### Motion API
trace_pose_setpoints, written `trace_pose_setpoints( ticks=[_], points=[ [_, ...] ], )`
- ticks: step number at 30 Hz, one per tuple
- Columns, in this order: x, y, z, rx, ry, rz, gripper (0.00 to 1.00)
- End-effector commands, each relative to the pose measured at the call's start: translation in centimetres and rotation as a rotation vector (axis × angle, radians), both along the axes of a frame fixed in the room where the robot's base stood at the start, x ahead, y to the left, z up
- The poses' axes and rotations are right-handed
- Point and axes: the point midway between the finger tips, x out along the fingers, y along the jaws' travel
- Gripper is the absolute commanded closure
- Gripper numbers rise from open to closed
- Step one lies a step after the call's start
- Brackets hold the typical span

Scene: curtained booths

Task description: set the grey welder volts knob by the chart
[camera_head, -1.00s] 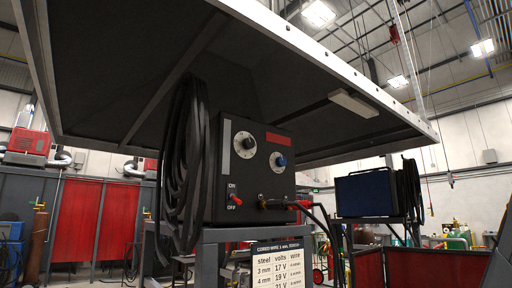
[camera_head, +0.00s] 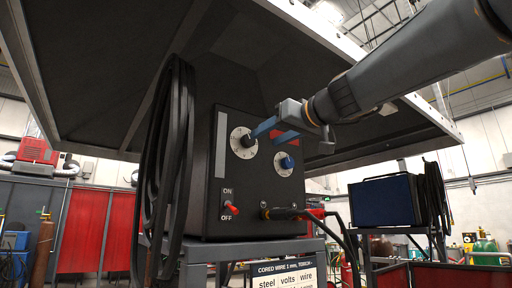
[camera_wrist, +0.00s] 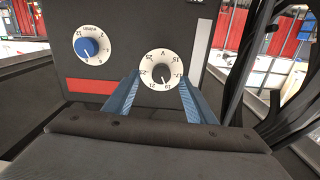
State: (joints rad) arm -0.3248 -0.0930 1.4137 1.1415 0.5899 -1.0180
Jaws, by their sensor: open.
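The welder (camera_head: 225,185) is a black box under a large dark hood. Its upper left dial has a dark grey knob (camera_head: 246,141) on a white numbered plate. In the wrist view the grey knob (camera_wrist: 161,68) sits between the blue fingers, its pointer mark toward the lower right.
A blue knob (camera_head: 286,162) is to the right of the grey one; it also shows in the wrist view (camera_wrist: 89,47). A red on/off switch (camera_head: 231,208) and cable plugs (camera_head: 285,214) sit below. Black cables (camera_head: 165,170) hang at the left. The hood (camera_head: 250,50) overhangs the welder.

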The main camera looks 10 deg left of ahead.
Motion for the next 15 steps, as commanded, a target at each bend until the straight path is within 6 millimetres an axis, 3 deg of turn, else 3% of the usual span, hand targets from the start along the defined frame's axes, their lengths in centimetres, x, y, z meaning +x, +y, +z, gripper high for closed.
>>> trace_pose_setpoints(
  ticks=[3, 15],
  points=[
    [-0.2, 0.7, 1.3, 0.011, -0.019, 0.012, 0.5],
    [3.3, 4.8, 1.3, 0.01, -0.017, 0.01, 0.5]
  ],
)
